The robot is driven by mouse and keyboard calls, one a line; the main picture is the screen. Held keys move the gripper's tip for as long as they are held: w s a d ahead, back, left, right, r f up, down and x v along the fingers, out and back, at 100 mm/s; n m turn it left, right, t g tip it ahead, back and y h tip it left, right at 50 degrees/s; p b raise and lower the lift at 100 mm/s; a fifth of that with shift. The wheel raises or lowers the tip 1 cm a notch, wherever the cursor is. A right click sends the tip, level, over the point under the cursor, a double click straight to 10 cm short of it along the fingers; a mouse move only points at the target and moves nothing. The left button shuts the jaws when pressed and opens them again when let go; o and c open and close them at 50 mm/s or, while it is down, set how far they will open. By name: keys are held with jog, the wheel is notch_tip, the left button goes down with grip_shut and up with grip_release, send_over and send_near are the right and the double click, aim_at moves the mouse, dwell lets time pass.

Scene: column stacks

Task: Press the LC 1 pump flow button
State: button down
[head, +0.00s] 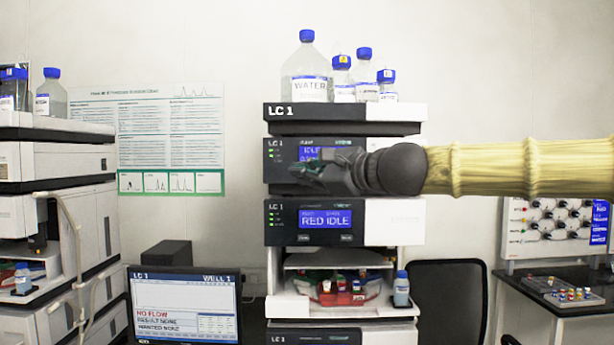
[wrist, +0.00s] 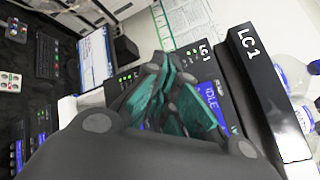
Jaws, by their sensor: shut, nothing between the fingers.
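The LC 1 stack stands in the middle of the head view. Its upper display module (head: 280,174), apparently the pump, has a blue screen (head: 309,152) reading IDLE; the screen also shows in the wrist view (wrist: 211,97). My gripper (head: 304,174) is shut and empty, in front of this module's lower face, with the arm coming in from the right. It covers the area below the screen, so the flow button there is hidden. I cannot tell whether the fingertips touch the panel. In the wrist view my dark fingers with teal pads (wrist: 168,92) lie over the module front.
The module below (head: 281,238) has a screen reading RED IDLE. Blue-capped bottles (head: 307,68) stand on top of the stack. A monitor (head: 184,305) at lower left reads NO FLOW. Another stack (head: 50,160) stands at left; a black chair (head: 447,300) is at right.

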jog(key=w+p, duration=0.2)
jog(key=w, duration=0.6)
jog(key=shift+w+p, duration=0.3)
jog(key=shift+w, duration=0.1)
jog(key=shift+w, duration=0.25)
dwell(1.2)
jog(key=shift+w, duration=0.15)
jog(key=shift+w, duration=0.4)
dwell(1.0)
jog(key=shift+s, duration=0.85)
jog(key=shift+s, duration=0.1)
jog(key=s+b, duration=0.2)
jog(key=s, duration=0.2)
jog(key=shift+s, duration=0.4)
